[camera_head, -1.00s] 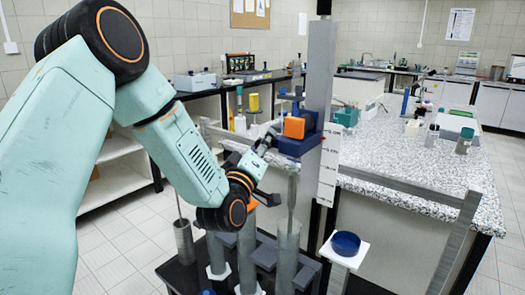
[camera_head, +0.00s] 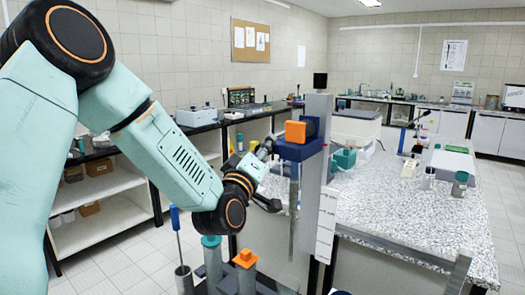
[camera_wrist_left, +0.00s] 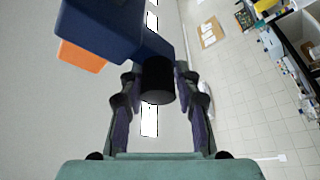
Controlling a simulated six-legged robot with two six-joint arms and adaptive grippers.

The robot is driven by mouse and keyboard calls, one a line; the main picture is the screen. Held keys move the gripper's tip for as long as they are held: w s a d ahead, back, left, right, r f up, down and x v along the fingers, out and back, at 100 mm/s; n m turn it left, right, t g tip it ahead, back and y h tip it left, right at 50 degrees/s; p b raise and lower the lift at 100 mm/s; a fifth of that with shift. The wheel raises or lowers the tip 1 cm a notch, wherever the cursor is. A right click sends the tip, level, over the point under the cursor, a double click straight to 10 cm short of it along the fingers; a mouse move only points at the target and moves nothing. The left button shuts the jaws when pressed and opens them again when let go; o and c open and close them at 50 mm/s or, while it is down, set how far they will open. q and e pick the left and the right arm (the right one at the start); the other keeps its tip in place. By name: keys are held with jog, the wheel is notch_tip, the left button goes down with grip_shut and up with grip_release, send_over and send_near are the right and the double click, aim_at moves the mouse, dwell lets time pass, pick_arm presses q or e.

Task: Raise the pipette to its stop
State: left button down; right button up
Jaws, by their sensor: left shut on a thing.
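The pipette (camera_head: 293,220) is a thin, upright grey tube hanging below a dark blue carriage (camera_head: 300,151) in the head view. The carriage has an orange block (camera_head: 295,131) on its front and sits close to the top of a grey vertical column (camera_head: 318,125). My left gripper (camera_head: 266,152) is at the carriage's left side. In the left wrist view its fingers (camera_wrist_left: 157,82) are closed around a black round knob (camera_wrist_left: 158,80) that sticks out of the blue carriage (camera_wrist_left: 112,28). My right gripper is not in view.
A white scale (camera_head: 326,222) runs down the column below the carriage. Capped cylinders, one with an orange cap (camera_head: 245,258), and a blue-handled tool (camera_head: 177,225) stand at the bottom. A granite bench (camera_head: 410,200) fills the right side; open shelves (camera_head: 100,215) stand at left.

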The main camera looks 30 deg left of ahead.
pick_arm(q)
jog(key=shift+r, duration=0.4)
jog(key=c, duration=1.4)
grip_release()
jog(key=o, duration=0.4)
jog(key=shift+d+f, duration=0.1)
jog(key=shift+d, duration=0.1)
jog(key=shift+a+f, duration=0.1)
jog(key=shift+f, duration=0.05)
jog(key=shift+s+f, duration=0.1)
jog(key=shift+s, duration=0.15)
jog(key=shift+v, duration=5.65)
